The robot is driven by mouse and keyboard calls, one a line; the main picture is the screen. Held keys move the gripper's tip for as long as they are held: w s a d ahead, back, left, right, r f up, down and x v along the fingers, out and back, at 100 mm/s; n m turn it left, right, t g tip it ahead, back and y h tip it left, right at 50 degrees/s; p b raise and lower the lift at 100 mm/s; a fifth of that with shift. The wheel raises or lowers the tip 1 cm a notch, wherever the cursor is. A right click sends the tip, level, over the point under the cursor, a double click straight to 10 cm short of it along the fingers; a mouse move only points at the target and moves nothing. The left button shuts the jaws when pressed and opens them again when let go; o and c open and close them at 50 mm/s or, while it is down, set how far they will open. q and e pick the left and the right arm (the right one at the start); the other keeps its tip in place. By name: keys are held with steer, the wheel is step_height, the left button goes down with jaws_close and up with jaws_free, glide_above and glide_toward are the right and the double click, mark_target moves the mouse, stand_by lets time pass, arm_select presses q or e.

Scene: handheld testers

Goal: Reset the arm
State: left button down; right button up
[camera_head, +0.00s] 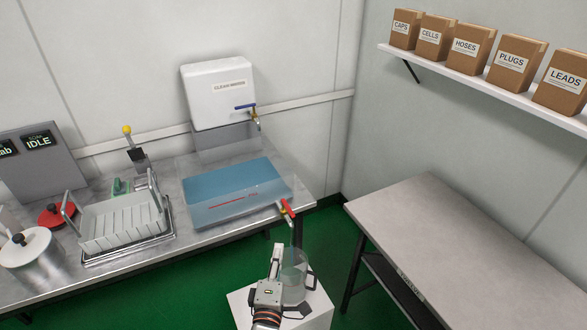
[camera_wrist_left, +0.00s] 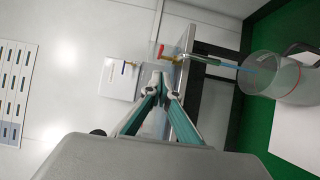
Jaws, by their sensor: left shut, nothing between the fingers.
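My left gripper (camera_head: 277,250) comes up from the bottom middle of the head view. It is shut with nothing between its fingers. Its fingertips meet near the middle of the left wrist view (camera_wrist_left: 166,84). It is just left of a clear jug (camera_head: 295,272) on a white stand (camera_head: 318,317), partly overlapping it in the head view. The jug also shows at the right of the left wrist view (camera_wrist_left: 268,75). My right gripper is in neither view.
A tank of blue water (camera_head: 235,190) with a red-handled tap (camera_head: 287,209) stands on the metal bench. A dish rack (camera_head: 122,222) and steel pot (camera_head: 35,262) stand further left. A grey table (camera_head: 465,240) is at right, its top bare. Boxes (camera_head: 470,50) line a shelf.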

arm_select(q)
steer(key=s+a+f+m+g, duration=0.2)
steer(key=s+a+f+m, duration=0.2)
steer(key=s+m, duration=0.3)
steer(key=s+a+f+m+g+h, duration=0.1)
steer(key=s+a+f+m+g, duration=0.2)
steer(key=s+a+f+m, duration=0.2)
steer(key=s+a+f+m+g, duration=0.2)
steer(key=s+a+f+m, duration=0.2)
steer(key=s+m, duration=0.5)
steer(key=shift+s+a+f+m+g+h, duration=0.15)
steer(key=shift+s+a+m+g+h, duration=0.15)
steer(key=shift+s+a+m, duration=0.2)
steer(key=shift+w, duration=0.1)
stand_by(0.6)
